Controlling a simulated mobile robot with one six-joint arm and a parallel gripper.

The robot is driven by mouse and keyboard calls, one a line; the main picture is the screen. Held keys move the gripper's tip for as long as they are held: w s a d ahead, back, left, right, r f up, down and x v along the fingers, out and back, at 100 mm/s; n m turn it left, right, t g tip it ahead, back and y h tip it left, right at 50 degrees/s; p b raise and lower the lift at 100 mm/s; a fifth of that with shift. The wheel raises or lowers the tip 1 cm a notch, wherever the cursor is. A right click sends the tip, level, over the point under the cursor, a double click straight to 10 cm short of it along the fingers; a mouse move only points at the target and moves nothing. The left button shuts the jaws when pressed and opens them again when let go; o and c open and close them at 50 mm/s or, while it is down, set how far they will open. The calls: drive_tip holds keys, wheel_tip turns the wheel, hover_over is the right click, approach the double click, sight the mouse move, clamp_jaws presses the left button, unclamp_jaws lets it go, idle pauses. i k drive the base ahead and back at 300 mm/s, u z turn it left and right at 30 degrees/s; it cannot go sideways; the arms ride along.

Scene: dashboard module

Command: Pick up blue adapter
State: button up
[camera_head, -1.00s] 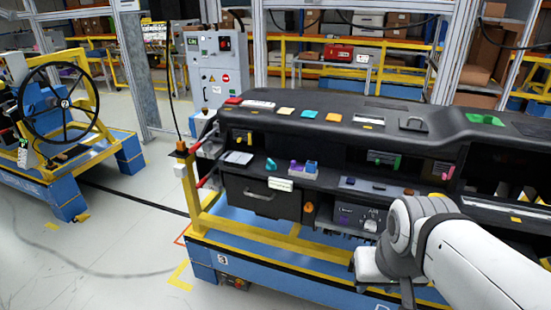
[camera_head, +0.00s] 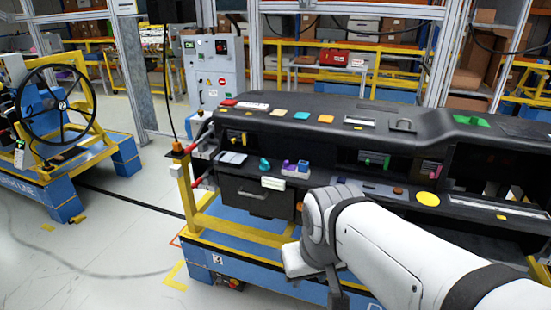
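A small teal-blue piece (camera_head: 265,164) stands on the dashboard's ledge, left of a small light tray (camera_head: 289,173). The tray holds a purple piece (camera_head: 287,164) and a blue piece (camera_head: 303,165). These are too small to tell which is the blue adapter. My white arm reaches in from the lower right. Its end, with my gripper (camera_head: 318,277), is low in front of the dashboard, below and right of the tray and apart from it. The fingers are not clear, so I cannot tell if they are open or shut.
The black dashboard (camera_head: 350,104) rests on a blue and yellow stand (camera_head: 240,232). A white label (camera_head: 273,184) sits below the ledge. A yellow disc (camera_head: 428,199) lies at the right. A steering wheel rig (camera_head: 60,105) stands far left, with clear floor between.

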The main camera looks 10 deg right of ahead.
sight(303, 166)
drive_tip(key=z, duration=0.05)
drive_tip(key=i, duration=1)
drive_tip(key=u, duration=0.1)
